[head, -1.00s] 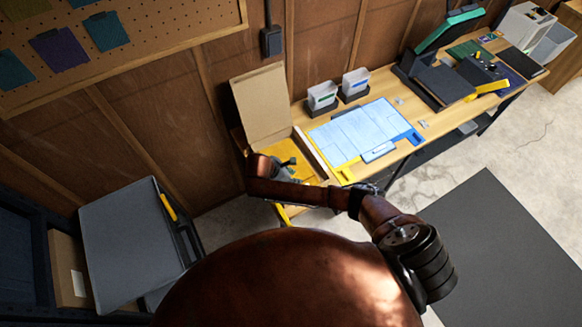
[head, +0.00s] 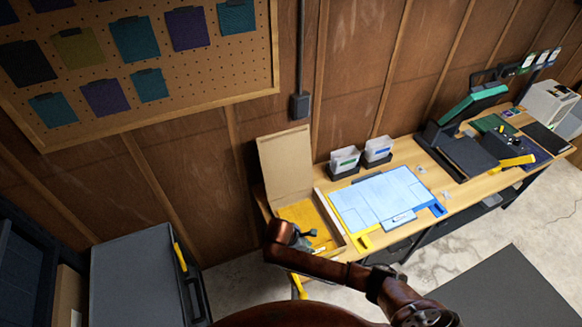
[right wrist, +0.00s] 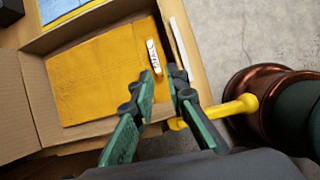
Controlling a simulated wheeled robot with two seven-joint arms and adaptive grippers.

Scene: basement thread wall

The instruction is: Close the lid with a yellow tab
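A grey lid-like panel (head: 135,275) stands at the lower left of the head view, with a yellow tab (head: 181,257) along its right edge. I cannot tell for sure how far it is open. My right gripper (head: 312,238) is above an open cardboard box, well to the right of the grey panel. In the right wrist view, the dark and green fingers (right wrist: 164,76) are apart with a narrow gap over yellow cloth (right wrist: 100,75). I see nothing held. My left gripper is not in view.
The cardboard box (head: 287,175) has its flap up. A yellow knobbed bar (right wrist: 215,112) is close beside the right gripper. The wooden bench (head: 445,190) carries a blue-white board (head: 385,197), two card holders and a black machine with a raised green-lined top (head: 472,102). A pegboard (head: 200,72) hangs above.

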